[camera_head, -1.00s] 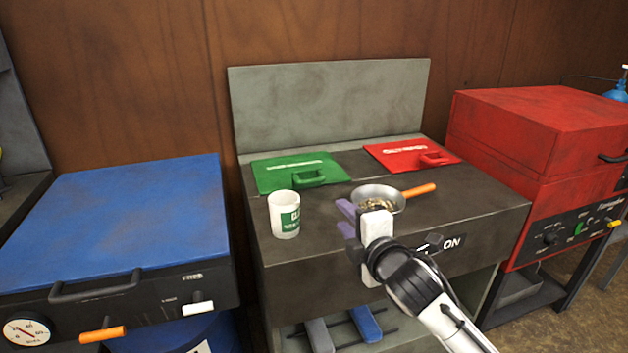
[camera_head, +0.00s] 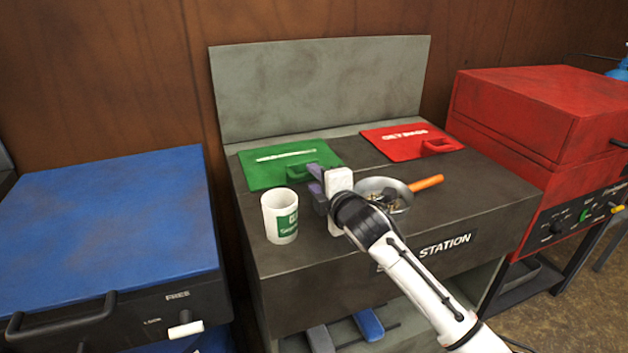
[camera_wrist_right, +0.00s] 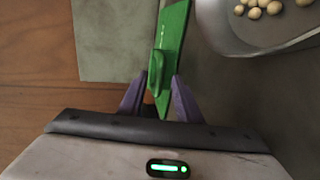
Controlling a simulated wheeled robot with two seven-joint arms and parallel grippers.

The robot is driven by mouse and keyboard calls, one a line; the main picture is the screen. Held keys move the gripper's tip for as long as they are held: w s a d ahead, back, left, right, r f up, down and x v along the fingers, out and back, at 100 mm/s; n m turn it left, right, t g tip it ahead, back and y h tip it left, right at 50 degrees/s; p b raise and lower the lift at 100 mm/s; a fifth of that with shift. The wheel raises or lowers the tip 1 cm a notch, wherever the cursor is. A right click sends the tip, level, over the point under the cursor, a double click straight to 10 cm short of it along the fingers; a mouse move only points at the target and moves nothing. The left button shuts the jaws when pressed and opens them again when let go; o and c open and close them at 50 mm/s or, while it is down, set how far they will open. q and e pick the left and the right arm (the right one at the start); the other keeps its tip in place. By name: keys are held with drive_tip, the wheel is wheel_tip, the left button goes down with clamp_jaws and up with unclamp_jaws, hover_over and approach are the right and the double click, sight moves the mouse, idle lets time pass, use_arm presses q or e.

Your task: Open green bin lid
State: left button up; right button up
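The green bin lid (camera_head: 284,164) lies shut, flat in the station's dark top, with a raised green handle at its front right, partly hidden by my right gripper. My right gripper (camera_head: 316,183) has purple fingers and is just in front of that handle. In the right wrist view, the green lid (camera_wrist_right: 174,40) and its handle (camera_wrist_right: 156,72) show ahead of my right gripper (camera_wrist_right: 158,84). The two fingers are apart, with the handle's near end between or just beyond their tips; I cannot tell if they touch it. My left gripper is out of view.
A white cup (camera_head: 280,216) stands left of my right gripper. A pan (camera_head: 384,193) with an orange handle and small pale pieces sits to its right. The red lid (camera_head: 411,141) is shut. A blue-topped unit (camera_head: 108,230) and a red one (camera_head: 545,120) flank the station.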

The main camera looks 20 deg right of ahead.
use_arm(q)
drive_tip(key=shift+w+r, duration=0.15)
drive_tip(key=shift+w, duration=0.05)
use_arm(e)
drive_tip(key=shift+x, duration=0.75)
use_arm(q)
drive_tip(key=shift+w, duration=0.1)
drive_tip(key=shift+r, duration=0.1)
use_arm(e)
drive_tip(key=shift+c, duration=0.4)
clamp_jaws()
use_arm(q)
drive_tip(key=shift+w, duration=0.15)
